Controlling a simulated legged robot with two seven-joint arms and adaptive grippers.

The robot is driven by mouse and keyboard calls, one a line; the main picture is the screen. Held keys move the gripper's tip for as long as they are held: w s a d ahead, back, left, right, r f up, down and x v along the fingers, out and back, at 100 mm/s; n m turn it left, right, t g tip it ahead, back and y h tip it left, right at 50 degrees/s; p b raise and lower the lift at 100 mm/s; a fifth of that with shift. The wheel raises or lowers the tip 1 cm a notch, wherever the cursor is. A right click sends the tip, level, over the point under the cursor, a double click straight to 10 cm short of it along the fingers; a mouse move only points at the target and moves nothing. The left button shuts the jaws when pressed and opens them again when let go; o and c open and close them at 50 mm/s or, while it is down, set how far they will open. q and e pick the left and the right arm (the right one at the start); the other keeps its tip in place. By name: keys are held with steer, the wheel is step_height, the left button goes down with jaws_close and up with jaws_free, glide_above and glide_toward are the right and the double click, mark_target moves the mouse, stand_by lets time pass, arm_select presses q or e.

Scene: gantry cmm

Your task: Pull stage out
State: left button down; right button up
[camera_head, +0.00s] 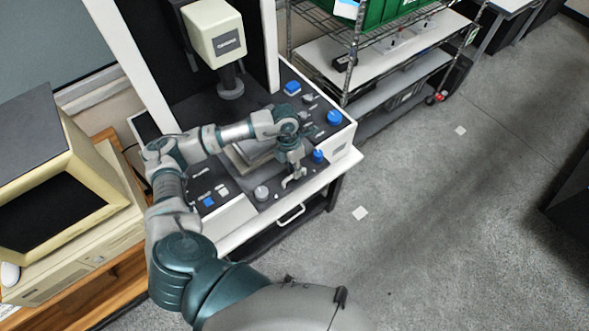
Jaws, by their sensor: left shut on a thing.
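The measuring machine has a white and dark base (232,213) and a beige head (213,32) over its bed. The stage (242,160) shows as a light grey plate on the bed, partly hidden behind my left arm. My left gripper (292,181) points down at the front side of the stage and is shut on it. The exact part between the fingers is small and mostly covered by the gripper. A white bar handle (291,215) sits on the machine's front, below and apart from the gripper. My right gripper is out of view.
Blue knobs (318,156) and buttons flank the gripper on the panel. A beige computer and monitor (70,185) stand on a wooden desk at left. A wire shelf (385,55) stands behind right.

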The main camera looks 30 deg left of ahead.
arm_select(q)
steer(key=shift+w+a+f+b, duration=0.2)
steer(key=shift+a+b, duration=0.4)
steer(key=shift+a, duration=0.05)
steer(key=shift+r, duration=0.15)
steer(key=c, duration=1.2)
jaws_free()
steer(key=shift+a, duration=0.1)
steer(key=shift+r, duration=0.15)
steer(key=v, duration=1.1)
steer(key=shift+a+r, duration=0.15)
steer(key=shift+r, duration=0.15)
steer(key=shift+w, duration=0.1)
